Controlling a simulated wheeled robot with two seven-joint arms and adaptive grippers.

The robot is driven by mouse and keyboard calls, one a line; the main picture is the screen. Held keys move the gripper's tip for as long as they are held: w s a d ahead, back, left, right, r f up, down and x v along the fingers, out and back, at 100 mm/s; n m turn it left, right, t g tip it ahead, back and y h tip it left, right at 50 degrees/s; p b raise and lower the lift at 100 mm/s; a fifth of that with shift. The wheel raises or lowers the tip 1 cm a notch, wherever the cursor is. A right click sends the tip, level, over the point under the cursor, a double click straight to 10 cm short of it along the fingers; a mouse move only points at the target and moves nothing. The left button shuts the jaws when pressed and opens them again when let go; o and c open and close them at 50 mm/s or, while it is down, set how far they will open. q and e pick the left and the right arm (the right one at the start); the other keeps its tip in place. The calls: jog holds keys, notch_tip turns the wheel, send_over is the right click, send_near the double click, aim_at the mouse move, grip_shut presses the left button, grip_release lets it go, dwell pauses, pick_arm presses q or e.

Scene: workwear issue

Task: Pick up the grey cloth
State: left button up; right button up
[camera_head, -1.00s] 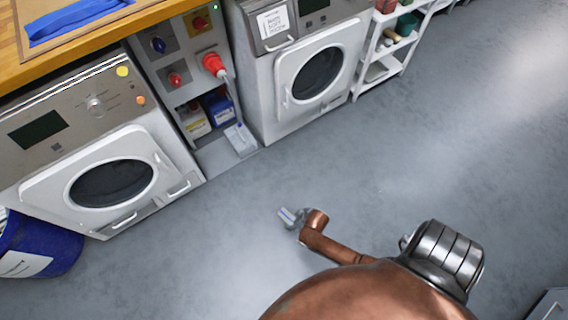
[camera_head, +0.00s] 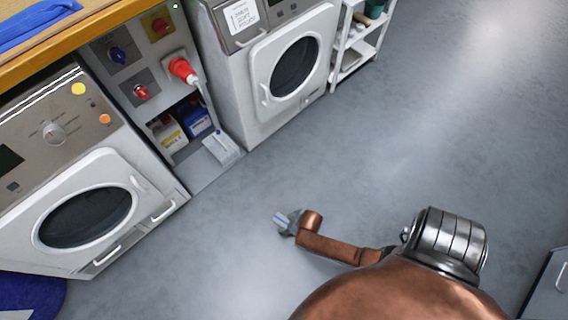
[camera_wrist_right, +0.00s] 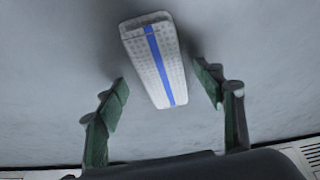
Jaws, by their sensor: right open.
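The grey cloth (camera_wrist_right: 153,60) is a thick folded pad with a blue stripe along its length. In the right wrist view it lies on the grey floor, ahead of my right gripper (camera_wrist_right: 164,86), whose green-padded fingers are apart on either side of its near end, with nothing gripped. In the head view the cloth (camera_head: 280,219) shows small and pale beside my right gripper (camera_head: 289,223), at the end of my copper arm. Its near part is hard to tell from the gripper there. My left gripper is in neither view.
Two white front-loading machines (camera_head: 44,165) (camera_head: 252,110) stand along the upper left, with a socket panel and small boxes (camera_head: 196,121) between them. A pale item with a blue mark (camera_head: 220,148) lies at the panel's foot. Open floor lies right.

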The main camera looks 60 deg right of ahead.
jog(key=shift+c, duration=0.6)
jog(key=c, duration=1.2)
